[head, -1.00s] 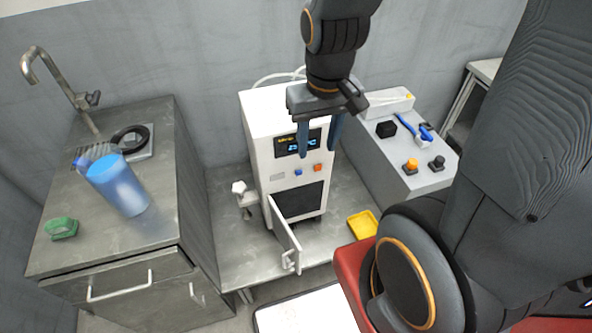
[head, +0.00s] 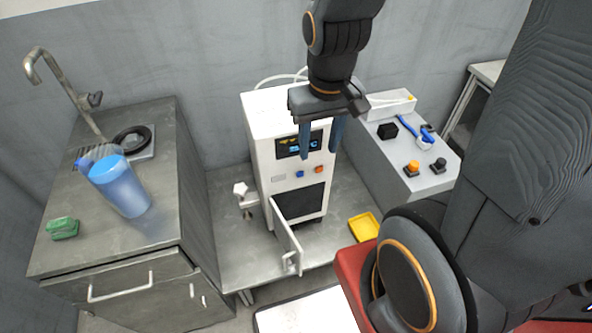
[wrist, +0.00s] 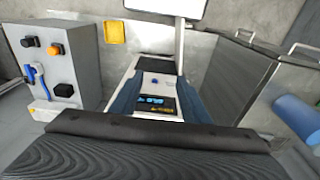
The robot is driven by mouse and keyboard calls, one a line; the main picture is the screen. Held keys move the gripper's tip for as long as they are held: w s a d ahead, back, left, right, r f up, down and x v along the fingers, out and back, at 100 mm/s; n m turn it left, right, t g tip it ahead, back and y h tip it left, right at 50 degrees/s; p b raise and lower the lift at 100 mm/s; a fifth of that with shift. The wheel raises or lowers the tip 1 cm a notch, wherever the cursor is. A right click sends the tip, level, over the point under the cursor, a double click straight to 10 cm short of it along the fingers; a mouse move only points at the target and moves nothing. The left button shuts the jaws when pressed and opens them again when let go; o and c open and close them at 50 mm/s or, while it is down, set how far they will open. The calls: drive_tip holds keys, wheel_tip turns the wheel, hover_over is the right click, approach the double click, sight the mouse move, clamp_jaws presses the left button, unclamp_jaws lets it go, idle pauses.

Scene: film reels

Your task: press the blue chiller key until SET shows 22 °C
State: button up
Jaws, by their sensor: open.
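The chiller (head: 262,165) is a white upright box on the grey metal bench, with a dark display (head: 288,146) high on its front. The display shows yellow and blue characters, too small and partly covered to read. Below it are the blue key (head: 299,174) and an orange key (head: 318,169). My gripper (head: 320,152) is open and empty, fingers pointing down in front of the display, above the keys. In the wrist view the blue key (wrist: 155,82) and the lit display (wrist: 153,101) lie between the blue fingers. I see no contact with the blue key.
A small door (head: 286,238) stands open at the chiller's lower front. A yellow tray (head: 364,227) lies to the right on the bench. A grey box (head: 408,172) with black and orange knobs stands further right. A blue pitcher (head: 122,188) stands on the left cabinet.

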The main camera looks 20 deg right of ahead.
clamp_jaws()
idle(1.7)
